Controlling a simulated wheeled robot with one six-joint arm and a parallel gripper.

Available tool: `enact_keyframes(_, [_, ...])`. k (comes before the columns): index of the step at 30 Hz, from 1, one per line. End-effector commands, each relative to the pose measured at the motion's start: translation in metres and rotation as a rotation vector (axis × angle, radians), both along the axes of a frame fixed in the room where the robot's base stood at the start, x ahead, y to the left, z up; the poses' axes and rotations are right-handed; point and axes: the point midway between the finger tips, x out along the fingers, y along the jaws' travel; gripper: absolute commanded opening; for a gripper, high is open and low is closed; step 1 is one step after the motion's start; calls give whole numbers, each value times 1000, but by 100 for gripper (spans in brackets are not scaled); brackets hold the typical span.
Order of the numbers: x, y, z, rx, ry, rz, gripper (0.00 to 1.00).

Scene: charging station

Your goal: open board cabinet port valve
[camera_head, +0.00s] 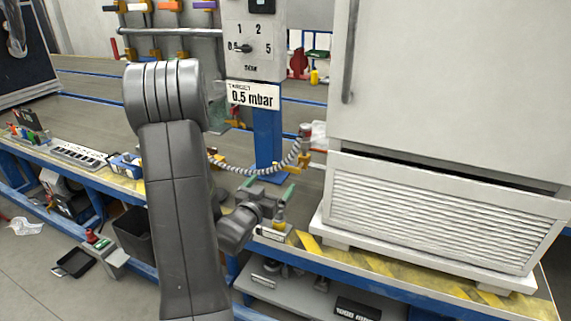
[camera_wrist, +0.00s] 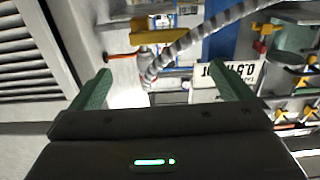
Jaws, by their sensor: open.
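My gripper (camera_head: 268,190) is open and empty in front of the workbench, with its two green fingers apart. In the wrist view, my gripper (camera_wrist: 160,72) frames a grey fitting at the end of a ribbed hose (camera_wrist: 195,38), with clear space between them. A thin orange-red lever (camera_wrist: 120,57) and a yellow block (camera_wrist: 160,30) show beside that fitting; which of them is the port valve, I cannot tell for sure. In the head view, the hose (camera_head: 262,171) curves up to a small fitting (camera_head: 305,131) beside the white cabinet (camera_head: 450,80). The valve is too small there to tell its position.
A grey panel with a dial (camera_head: 250,48) and a 0.5 mbar label (camera_head: 253,96) stands on a blue post (camera_head: 268,135) left of the cabinet. The cabinet's louvred base (camera_head: 430,205) limits room at right. Yellow-black stripes (camera_head: 375,263) mark the bench's front edge.

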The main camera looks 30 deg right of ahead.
Motion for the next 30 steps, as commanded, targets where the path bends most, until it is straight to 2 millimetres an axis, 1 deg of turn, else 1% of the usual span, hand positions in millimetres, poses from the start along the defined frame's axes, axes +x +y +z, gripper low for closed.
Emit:
enact_keyframes(1, [5, -9, 0, 1, -1, -3, 100])
enact_keyframes(9, [44, -53, 0, 0, -1, -2, 100])
enact_keyframes(15, [66, -77, 0, 1, -2, 1, 100])
enact_keyframes(21, [75, -89, 0, 2, 1, 1, 100])
enact_keyframes(30, [77, -90, 0, 2, 1, 2, 100])
